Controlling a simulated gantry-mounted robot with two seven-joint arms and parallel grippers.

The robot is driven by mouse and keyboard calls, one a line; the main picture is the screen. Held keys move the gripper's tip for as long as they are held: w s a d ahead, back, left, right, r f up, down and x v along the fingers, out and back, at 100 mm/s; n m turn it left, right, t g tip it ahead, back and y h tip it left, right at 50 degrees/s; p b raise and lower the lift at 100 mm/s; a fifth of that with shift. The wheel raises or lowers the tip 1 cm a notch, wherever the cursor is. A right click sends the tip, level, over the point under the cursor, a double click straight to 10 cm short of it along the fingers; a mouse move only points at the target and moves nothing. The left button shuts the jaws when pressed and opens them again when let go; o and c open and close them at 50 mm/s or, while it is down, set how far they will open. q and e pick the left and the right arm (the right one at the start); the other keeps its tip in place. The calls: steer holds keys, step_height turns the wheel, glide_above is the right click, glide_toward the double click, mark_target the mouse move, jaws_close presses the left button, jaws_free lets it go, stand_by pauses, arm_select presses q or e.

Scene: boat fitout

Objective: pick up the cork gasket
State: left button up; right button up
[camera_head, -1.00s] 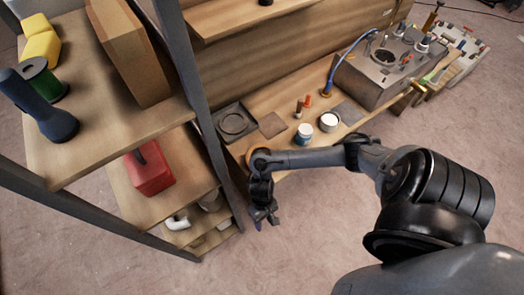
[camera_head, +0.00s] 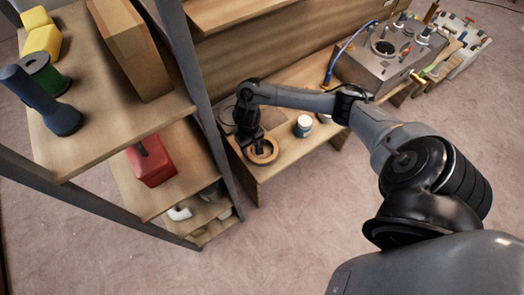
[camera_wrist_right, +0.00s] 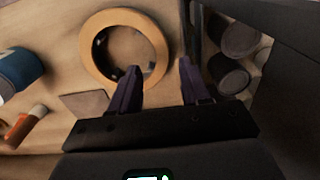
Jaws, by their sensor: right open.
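A tan ring, which I take to be the cork gasket (camera_head: 263,161), lies flat on the wooden bench near its left end. In the right wrist view the ring (camera_wrist_right: 88,52) shows almost whole. My right gripper (camera_head: 258,147) is above it and hides part of it in the head view. In the wrist view the right gripper (camera_wrist_right: 159,68) is open, with one finger over the ring's opening and the other just outside its right rim. Whether the fingers touch the ring cannot be told. My left gripper is not in view.
A blue-and-white jar (camera_head: 303,126) stands on the bench right of the ring. A thin brown square (camera_wrist_right: 88,103) and an orange-topped item (camera_wrist_right: 20,128) lie near. A shelf rack's grey post (camera_head: 200,85) rises close on the left. A metal box (camera_head: 392,55) stands farther right.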

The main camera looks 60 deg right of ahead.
mark_target(251, 155)
steer(key=shift+a+f+b, duration=0.15)
steer(key=shift+f+b, duration=0.95)
steer(key=shift+f, duration=1.55)
jaws_close()
